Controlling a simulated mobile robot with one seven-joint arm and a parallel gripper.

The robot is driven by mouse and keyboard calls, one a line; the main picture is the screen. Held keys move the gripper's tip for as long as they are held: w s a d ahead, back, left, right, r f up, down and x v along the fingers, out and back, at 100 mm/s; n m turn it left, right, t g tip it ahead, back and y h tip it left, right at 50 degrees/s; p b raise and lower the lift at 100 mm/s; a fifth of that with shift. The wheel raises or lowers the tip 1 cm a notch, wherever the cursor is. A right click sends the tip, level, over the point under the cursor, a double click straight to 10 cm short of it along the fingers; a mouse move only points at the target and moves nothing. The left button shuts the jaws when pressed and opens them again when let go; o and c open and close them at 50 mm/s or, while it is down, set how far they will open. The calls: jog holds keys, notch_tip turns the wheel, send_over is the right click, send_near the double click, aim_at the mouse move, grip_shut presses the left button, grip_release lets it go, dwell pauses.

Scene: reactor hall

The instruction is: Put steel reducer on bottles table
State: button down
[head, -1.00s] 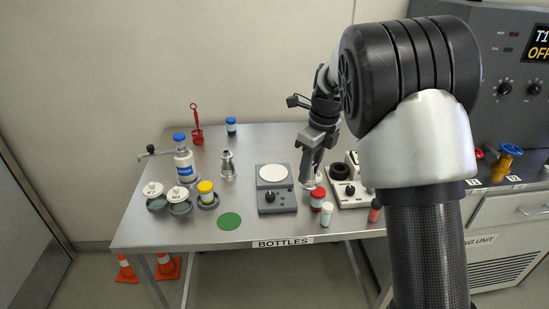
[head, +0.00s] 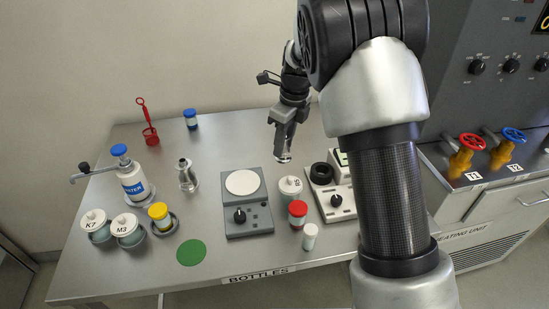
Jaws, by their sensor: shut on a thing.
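My gripper (head: 284,148) points down above the back right part of the bottles table (head: 215,140). It is shut on a small shiny metal piece, seemingly the steel reducer (head: 284,158), mostly hidden by the fingers. The piece appears in front of bare table top, behind the lidded jar; I cannot tell whether it touches the table. A separate upright steel fitting (head: 187,174) stands left of the scale. The table's front edge carries a BOTTLES label.
A grey scale (head: 247,217), a white-lidded jar (head: 290,188), a red-capped bottle (head: 298,212) and a white device (head: 334,203) crowd the right. A green disc (head: 191,252) lies front left. The water bottle (head: 133,183) and pots stand left. Back middle is clear.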

aim_at(283, 157)
jog(key=shift+w+f, duration=0.1)
jog(key=shift+f, duration=2.55)
jog(key=shift+f+b, duration=0.1)
jog(key=shift+b, duration=0.2)
jog(key=c, duration=1.3)
grip_release()
jog(key=shift+f, duration=0.1)
jog(key=shift+c, duration=0.2)
